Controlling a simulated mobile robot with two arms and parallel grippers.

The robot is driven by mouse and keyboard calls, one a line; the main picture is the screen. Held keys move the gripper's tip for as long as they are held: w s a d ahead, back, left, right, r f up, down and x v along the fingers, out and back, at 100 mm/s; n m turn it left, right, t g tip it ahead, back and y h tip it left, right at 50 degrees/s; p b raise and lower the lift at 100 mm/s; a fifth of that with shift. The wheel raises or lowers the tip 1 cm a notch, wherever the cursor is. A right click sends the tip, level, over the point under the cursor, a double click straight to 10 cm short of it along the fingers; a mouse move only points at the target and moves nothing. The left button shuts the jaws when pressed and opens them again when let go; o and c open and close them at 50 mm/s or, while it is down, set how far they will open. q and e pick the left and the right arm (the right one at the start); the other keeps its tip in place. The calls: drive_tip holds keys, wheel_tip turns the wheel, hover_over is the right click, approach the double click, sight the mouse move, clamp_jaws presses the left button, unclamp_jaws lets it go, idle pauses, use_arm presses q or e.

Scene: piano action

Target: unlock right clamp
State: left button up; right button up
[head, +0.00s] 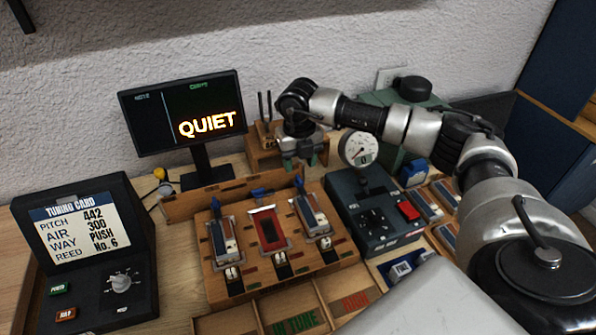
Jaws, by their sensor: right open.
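A wooden fixture (256,287) on the desk holds two grey-and-brown blocks on either side of a red-framed slot (268,229). A blue lever, apparently the right clamp (299,183), stands up at the top end of the right block (312,215). My left gripper is out of view.
A monitor (185,115) reading QUIET stands behind left. A tuning card panel (85,250) is at left. A dial gauge (360,148) and a dark box with a red button (408,211) stand right of the fixture. Marked wooden trays (250,318) lie in front.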

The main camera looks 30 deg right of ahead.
sight(298, 177)
drive_tip(key=f, duration=0.4)
drive_tip(key=shift+w+f+p, duration=0.2)
drive_tip(key=shift+w+p, duration=0.05)
drive_tip(key=shift+p, duration=0.05)
drive_tip(key=shift+s+f, duration=0.1)
drive_tip(key=shift+f, duration=0.4)
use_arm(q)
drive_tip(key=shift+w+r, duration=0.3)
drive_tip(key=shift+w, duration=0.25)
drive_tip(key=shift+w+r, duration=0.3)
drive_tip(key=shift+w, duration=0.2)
use_arm(e)
drive_tip(key=c, duration=0.9)
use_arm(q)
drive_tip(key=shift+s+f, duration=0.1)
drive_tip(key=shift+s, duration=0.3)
